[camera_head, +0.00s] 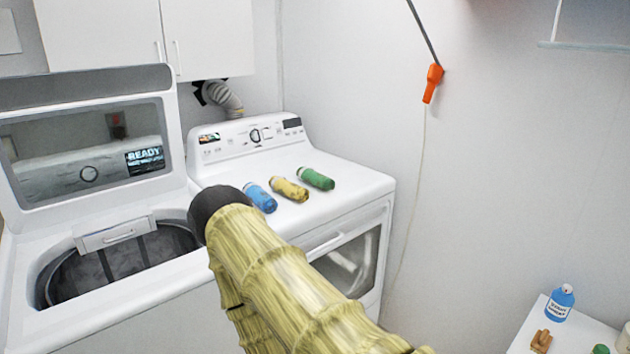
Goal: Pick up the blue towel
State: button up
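The blue towel (260,197) is a small rolled bundle lying on the white top of the dryer (352,185). It is the leftmost of three rolls there, with a yellow roll (289,189) and a green roll (316,179) to its right. My arm, in a yellowish ribbed cover with a dark rounded end, rises from the bottom of the view. In the picture that dark end appears just left of the blue towel. My gripper's fingers do not show.
An open top-loading washer (112,237) with its lid raised stands left of the dryer. An orange handle (433,83) hangs on the right wall. A white surface (529,327) at lower right holds a blue bottle (560,303). The dryer top right of the rolls is clear.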

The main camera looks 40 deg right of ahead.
aim_at(262, 200)
jog(key=z, duration=0.95)
